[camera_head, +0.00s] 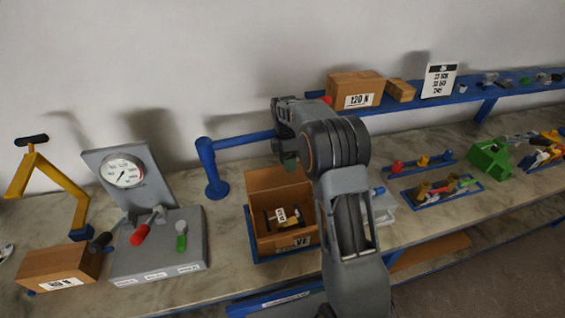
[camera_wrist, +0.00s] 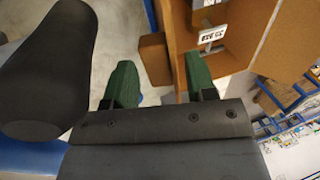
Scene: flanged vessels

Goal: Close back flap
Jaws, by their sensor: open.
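An open brown cardboard box (camera_head: 284,243) stands on the bench in the middle of the head view, with a small labelled item (camera_head: 281,216) inside. Its back flap (camera_head: 272,179) stands up at the rear edge. My gripper (camera_head: 289,163) is at the top of this flap; whether it touches cannot be told. In the wrist view my gripper (camera_wrist: 161,82) shows two green fingers apart with nothing held between them. A brown piece of cardboard (camera_wrist: 154,58) shows beyond the gap, and the box wall (camera_wrist: 285,42) fills the upper right. My arm hides the box's right side.
A blue rail (camera_head: 240,141) on a post runs behind the box. A grey gauge panel (camera_head: 187,250) with levers stands to the left. A shelf with a box marked 120 N (camera_head: 356,88) is behind right.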

